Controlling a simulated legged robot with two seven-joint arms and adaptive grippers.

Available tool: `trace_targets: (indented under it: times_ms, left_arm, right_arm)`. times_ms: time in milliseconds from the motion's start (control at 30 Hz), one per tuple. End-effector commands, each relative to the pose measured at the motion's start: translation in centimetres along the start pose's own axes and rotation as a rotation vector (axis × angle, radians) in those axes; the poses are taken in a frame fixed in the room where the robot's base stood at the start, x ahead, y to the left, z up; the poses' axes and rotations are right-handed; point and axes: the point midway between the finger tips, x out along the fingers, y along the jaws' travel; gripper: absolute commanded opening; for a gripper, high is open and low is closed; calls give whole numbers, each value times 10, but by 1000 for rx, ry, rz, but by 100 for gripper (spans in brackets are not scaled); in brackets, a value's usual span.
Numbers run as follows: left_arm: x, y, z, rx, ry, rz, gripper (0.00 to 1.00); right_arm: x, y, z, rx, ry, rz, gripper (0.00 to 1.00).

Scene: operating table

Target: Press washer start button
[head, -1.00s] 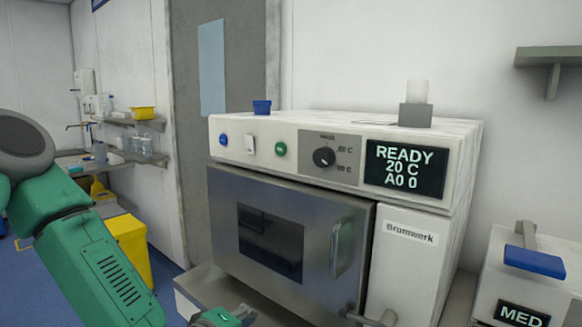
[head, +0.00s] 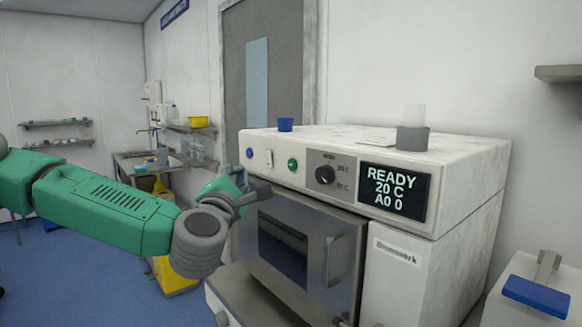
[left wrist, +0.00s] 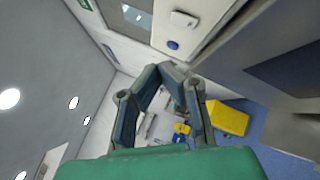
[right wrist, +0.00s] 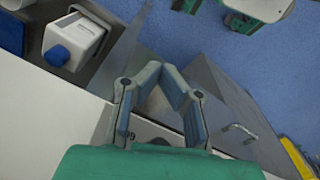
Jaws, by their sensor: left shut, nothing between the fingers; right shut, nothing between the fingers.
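The washer (head: 400,265) is a white box with a steel front door. Its panel has a blue button (head: 249,153), a white switch (head: 269,158), a green button (head: 292,164), a dark dial (head: 325,175) and a screen (head: 394,192) reading READY, 20 C, A0 0. My left gripper (head: 243,188) is shut and empty, just left of the washer front and below the blue button in the head view. The left wrist view shows its fingertips (left wrist: 176,68) close below the blue button (left wrist: 173,45), apart from it. My right gripper (right wrist: 163,70) is shut and empty.
A box with a blue part (head: 537,295) is at the lower right. A yellow bin (head: 175,275) stands behind my left arm. Blue floor is open at left.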

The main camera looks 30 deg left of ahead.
Motion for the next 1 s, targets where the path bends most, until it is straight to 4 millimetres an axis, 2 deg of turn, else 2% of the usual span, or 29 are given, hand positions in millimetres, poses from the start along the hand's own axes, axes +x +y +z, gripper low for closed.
trace_targets:
  times_ms: [333, 700, 1000]
  left_arm:
    - [2, -5, 10, 9, -7, -3, 0]
    - [38, -30, 30, 5, -4, -3, 0]
    - [56, -45, 47, 6, -6, -2, 0]
  right_arm:
    - [0, 0, 0, 1, 0, 1, 0]
    - [-3, 0, 0, 1, 0, 1, 0]
    - [4, 0, 0, 1, 0, 0, 0]
